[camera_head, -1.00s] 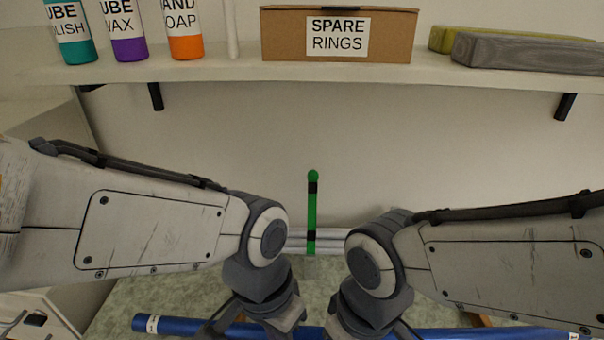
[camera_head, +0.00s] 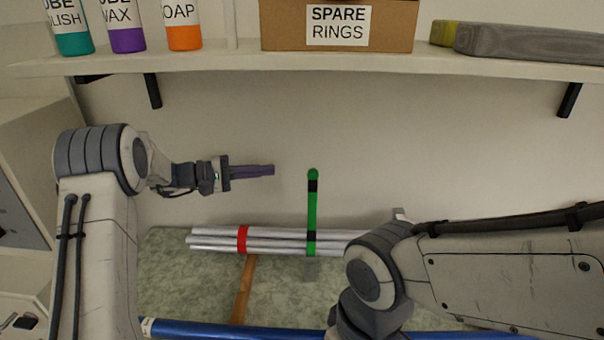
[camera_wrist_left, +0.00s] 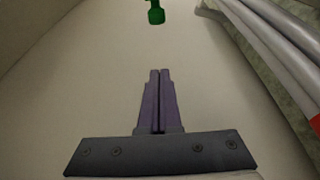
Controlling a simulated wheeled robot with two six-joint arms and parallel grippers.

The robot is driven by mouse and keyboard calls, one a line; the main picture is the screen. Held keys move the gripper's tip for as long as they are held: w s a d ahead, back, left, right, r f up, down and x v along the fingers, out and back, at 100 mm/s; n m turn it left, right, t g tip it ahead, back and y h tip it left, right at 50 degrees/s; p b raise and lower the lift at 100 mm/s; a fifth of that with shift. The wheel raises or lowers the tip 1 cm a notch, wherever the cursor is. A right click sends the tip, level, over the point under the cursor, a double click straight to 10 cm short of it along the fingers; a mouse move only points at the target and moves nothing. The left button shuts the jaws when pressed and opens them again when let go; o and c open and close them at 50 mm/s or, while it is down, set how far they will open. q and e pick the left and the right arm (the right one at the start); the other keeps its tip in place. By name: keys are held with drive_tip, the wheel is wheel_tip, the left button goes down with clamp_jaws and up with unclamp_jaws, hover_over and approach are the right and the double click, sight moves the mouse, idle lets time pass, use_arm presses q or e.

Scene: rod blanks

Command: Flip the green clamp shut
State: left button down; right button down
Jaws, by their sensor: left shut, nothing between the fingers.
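The green clamp (camera_head: 312,205) stands upright as a green lever with black bands and a round knob on top, at the bundle of silver rods (camera_head: 280,240). Its knob end also shows at the top of the left wrist view (camera_wrist_left: 156,14). My left gripper (camera_head: 272,170) is shut and empty, its purple fingers (camera_wrist_left: 160,75) pointing right toward the clamp's knob, with a gap between them. My right arm comes in from the right, and its gripper lies below the picture's edge. The rods also show at the right of the left wrist view (camera_wrist_left: 275,45).
A red band (camera_head: 242,239) goes around the rods at left. A blue bar (camera_head: 240,330) runs along the front of the mottled green worktop (camera_head: 180,285). A shelf (camera_head: 340,62) above bears a spare rings box (camera_head: 340,25), bottles and grey and olive blocks. The wall behind is bare.

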use_arm(q)
drive_tip(key=d+p, duration=0.4)
drive_tip(key=d, duration=0.5)
drive_tip(key=shift+s+d, duration=0.3)
drive_tip(key=shift+s, duration=0.1)
idle(0.4)
